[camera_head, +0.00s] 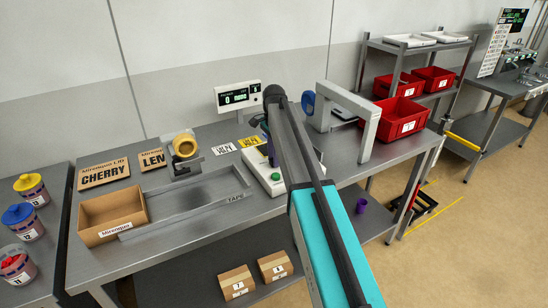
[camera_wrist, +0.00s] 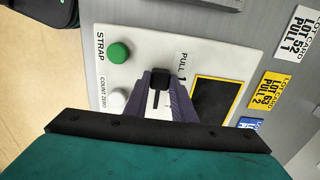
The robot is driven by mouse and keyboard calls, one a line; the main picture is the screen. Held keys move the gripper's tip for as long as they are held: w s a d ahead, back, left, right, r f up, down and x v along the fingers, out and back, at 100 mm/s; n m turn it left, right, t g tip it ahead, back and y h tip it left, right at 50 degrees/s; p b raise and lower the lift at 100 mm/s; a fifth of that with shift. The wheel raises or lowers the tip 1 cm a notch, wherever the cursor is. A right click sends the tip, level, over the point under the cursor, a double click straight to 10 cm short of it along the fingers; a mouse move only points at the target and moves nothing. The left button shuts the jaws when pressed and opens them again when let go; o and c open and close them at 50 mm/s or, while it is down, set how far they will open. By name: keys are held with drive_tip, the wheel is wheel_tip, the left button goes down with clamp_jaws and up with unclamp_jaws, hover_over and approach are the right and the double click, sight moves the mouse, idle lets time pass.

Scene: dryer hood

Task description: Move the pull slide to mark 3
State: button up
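The pull slide's black knob (camera_wrist: 160,84) stands on the white control panel (camera_wrist: 225,58) in the wrist view, beside the printed PULL and a 1. Marks 2 and 3 are not visible. My gripper (camera_wrist: 160,80) has its two purplish fingers on either side of the knob, close to it. Whether they press on it is not clear. In the head view the panel (camera_head: 252,165) sits on the bench, partly behind my teal and black arm.
A green STRAP button (camera_wrist: 118,53) and a white COUNT ZERO button (camera_wrist: 118,99) lie left of the knob. Yellow (camera_wrist: 272,92) and white (camera_wrist: 304,35) lot cards lie to the right. A display (camera_head: 238,97) stands behind; a grey arch (camera_head: 368,130) stands right of my arm.

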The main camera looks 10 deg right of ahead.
clamp_jaws()
drive_tip(key=shift+w+d, duration=0.35)
drive_tip(key=shift+d, duration=0.7)
drive_tip(key=shift+w+d, duration=0.3)
drive_tip(key=shift+d, duration=0.7)
drive_tip(key=shift+w+d, duration=0.35)
drive_tip(key=shift+d, duration=0.7)
drive_tip(key=o, duration=1)
unclamp_jaws()
drive_tip(key=shift+c, duration=0.2)
drive_tip(key=shift+r, duration=0.15)
wheel_tip(320, 180, up, 14)
drive_tip(key=b, duration=0.3)
drive_tip(key=shift+f, duration=0.2)
